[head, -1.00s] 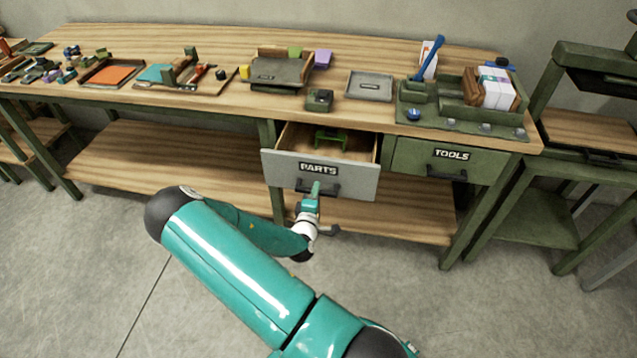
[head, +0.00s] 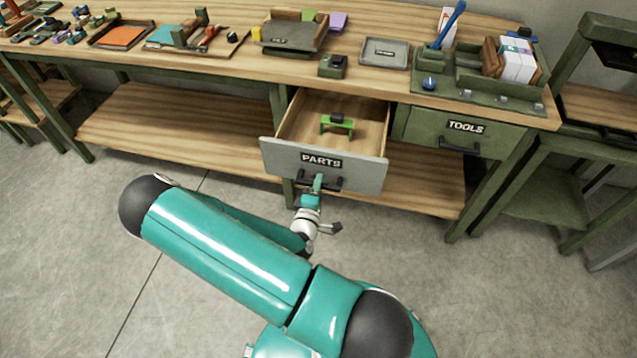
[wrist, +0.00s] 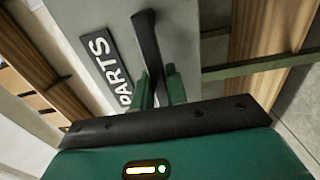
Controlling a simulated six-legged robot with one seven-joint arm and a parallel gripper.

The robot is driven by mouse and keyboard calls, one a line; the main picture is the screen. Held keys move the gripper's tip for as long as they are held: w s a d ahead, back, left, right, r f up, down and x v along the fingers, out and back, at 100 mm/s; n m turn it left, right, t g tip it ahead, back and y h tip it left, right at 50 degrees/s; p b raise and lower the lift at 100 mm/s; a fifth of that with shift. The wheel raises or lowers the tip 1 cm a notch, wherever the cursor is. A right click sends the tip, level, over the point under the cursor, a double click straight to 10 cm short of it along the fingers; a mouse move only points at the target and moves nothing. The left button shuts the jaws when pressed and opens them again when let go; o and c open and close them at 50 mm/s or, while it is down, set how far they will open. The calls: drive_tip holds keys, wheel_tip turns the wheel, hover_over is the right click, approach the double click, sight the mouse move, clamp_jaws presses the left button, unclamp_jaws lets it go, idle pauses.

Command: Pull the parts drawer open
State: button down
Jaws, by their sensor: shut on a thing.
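The parts drawer (head: 276,157) has a grey front with a black PARTS label and a dark bar handle (head: 334,184). It stands well out from the bench, and a green part with a dark top (head: 338,123) shows inside it. My gripper (head: 318,182) is at the handle, below the label. In the wrist view, my gripper's green fingers (wrist: 160,88) are shut on the dark handle (wrist: 147,38), one on each side of it. The PARTS label (wrist: 100,64) is to the left there.
The closed green TOOLS drawer (head: 420,126) is to the right of the parts drawer. The wooden bench top (head: 400,27) carries trays, small parts and a green holder. A lower shelf (head: 170,128) runs beneath. Open concrete floor (head: 490,300) lies in front.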

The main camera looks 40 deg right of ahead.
drive_tip(key=c, duration=1.4)
unclamp_jaws()
drive_tip(key=v, duration=1.3)
drive_tip(key=shift+s+a, duration=0.2)
drive_tip(key=shift+a, duration=0.15)
